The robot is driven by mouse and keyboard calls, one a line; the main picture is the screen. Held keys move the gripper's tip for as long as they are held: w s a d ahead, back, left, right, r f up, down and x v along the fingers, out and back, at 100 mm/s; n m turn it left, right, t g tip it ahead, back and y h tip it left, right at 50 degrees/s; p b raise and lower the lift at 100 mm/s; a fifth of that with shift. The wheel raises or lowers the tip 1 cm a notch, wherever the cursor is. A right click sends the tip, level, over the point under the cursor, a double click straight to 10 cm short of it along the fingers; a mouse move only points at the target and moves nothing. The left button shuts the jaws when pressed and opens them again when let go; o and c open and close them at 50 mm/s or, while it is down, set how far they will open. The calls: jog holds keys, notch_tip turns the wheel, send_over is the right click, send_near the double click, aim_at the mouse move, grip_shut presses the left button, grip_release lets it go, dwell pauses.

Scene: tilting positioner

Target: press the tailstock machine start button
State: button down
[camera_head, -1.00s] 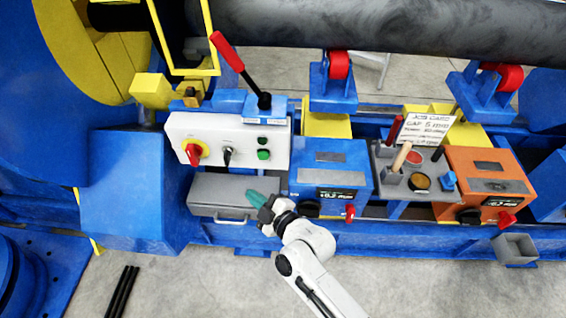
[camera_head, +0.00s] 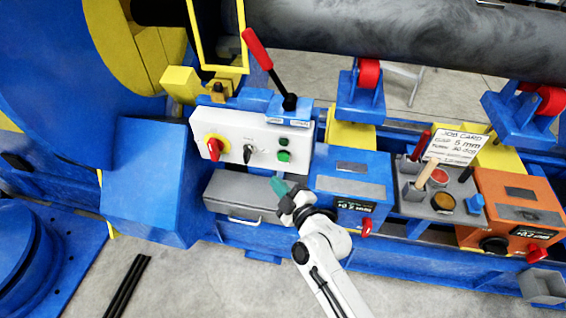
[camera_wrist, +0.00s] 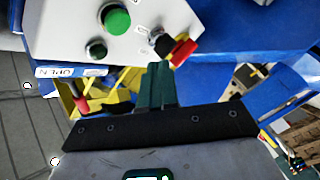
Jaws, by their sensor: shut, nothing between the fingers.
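The white control panel (camera_head: 232,134) sits on the blue machine bed. It carries a red and yellow rotary switch (camera_head: 214,147), a black selector knob (camera_head: 249,152) and a green button (camera_head: 284,156), with a small dark button (camera_head: 284,142) above it. In the wrist view the green button (camera_wrist: 117,20) is up and left of my fingertips, and the dark button (camera_wrist: 96,49) is left of it. My gripper (camera_head: 279,184), with teal fingers, is shut and empty just below the panel's right part. Its fingers (camera_wrist: 157,72) show together in the wrist view, apart from the button.
A grey drawer box (camera_head: 240,196) lies under the panel. A blue box (camera_head: 350,180) with a display stands to the right, then a grey tool tray (camera_head: 440,205) and an orange box (camera_head: 510,205). A red-handled lever (camera_head: 258,50) rises behind the panel.

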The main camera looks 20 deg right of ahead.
aim_at(283, 158)
jog(key=shift+w+d+b, duration=0.8)
jog(key=shift+w+b, duration=0.1)
jog(key=shift+w, duration=0.2)
jog(key=shift+w+d+b, duration=0.8)
jog(key=shift+w+b, duration=0.1)
jog(key=shift+w, duration=0.2)
jog(key=shift+w+d+b, duration=0.15)
jog(key=shift+w+b, duration=0.05)
jog(key=shift+b, duration=0.3)
jog(key=shift+w+d+b, duration=0.35)
jog(key=shift+w+b, duration=0.15)
jog(key=shift+b, duration=0.15)
dwell(1.2)
jog(key=shift+s, duration=0.1)
jog(key=shift+s+a+p, duration=0.3)
jog(key=shift+s+a, duration=0.2)
jog(key=shift+s, duration=0.15)
